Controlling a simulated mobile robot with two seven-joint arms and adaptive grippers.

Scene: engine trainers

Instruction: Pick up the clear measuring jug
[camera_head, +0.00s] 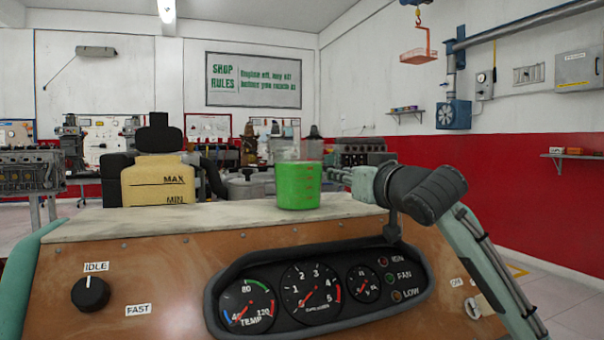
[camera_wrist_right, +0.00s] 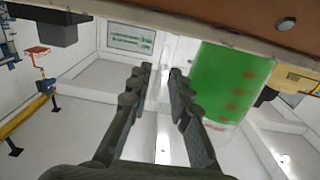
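The clear measuring jug (camera_head: 298,185) stands upright on the pale top ledge of the engine trainer, filled with green liquid. In the right wrist view the jug (camera_wrist_right: 228,85) shows at the upper right, with red marks on its side. My right gripper (camera_head: 340,175) reaches in from the right, just beside the jug. In the wrist view its two dark fingers (camera_wrist_right: 160,70) are apart. A faint clear strip, perhaps the jug's handle, shows between and beyond the fingertips; I cannot tell whether they touch it. My left gripper is not in view.
A yellow reservoir (camera_head: 158,182) with a black cap and MAX and MIN marks stands left of the jug. The trainer's ledge (camera_head: 225,217) is bare between them. A gauge panel (camera_head: 318,290) sits on the front below. Engine units stand behind.

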